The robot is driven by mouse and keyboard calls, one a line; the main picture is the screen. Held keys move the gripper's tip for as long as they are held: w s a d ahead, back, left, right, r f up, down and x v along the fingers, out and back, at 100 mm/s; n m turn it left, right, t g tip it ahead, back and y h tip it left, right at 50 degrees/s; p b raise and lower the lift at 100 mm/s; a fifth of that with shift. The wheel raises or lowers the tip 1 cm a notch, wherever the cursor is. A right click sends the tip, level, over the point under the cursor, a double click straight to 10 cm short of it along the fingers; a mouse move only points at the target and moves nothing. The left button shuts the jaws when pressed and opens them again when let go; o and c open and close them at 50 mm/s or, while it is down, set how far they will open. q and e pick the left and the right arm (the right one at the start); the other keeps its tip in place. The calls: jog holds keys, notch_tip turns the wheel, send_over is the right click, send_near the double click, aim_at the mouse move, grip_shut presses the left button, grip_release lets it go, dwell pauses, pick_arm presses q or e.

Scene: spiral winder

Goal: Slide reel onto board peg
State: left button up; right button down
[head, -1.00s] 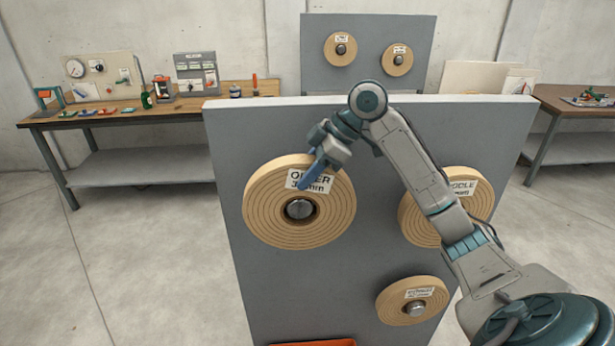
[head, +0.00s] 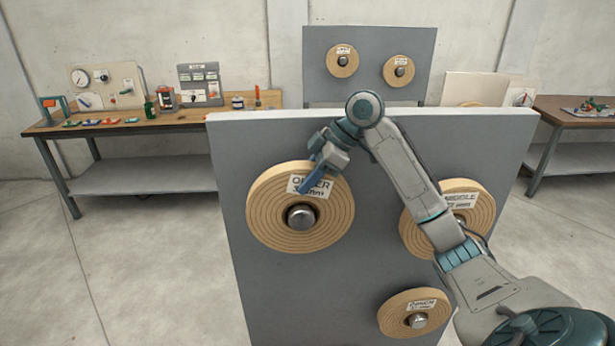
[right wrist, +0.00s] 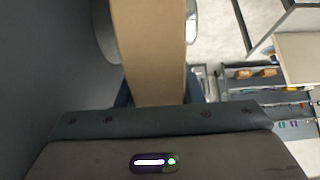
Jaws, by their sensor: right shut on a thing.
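A large round tan reel (head: 270,222) with a white label reading like "OUTER" is at the upper left of the grey upright board (head: 290,280). A metal peg end (head: 300,217) shows in the reel's centre hole, so the reel is around the peg. I cannot tell whether its back touches the board. My right gripper (head: 318,180) is shut on the upper rim of this reel, with a blue finger over its face by the label. In the right wrist view the reel's edge (right wrist: 150,55) stands between the fingers, partly hidden by the gripper body. My left gripper is not in view.
A "MIDDLE" reel (head: 480,213) sits on the board at right, partly behind my right arm. A smaller reel (head: 400,318) sits lower right on its own peg. A second board (head: 370,85) with two reels and workbenches (head: 140,123) stand behind.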

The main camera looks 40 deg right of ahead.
jog(key=c, duration=0.9)
grip_release()
jog(key=b+v, duration=0.3)
jog(key=v, duration=0.7)
jog(key=shift+b, duration=0.35)
jog(key=shift+s+d+r, duration=0.15)
jog(key=shift+r, duration=0.2)
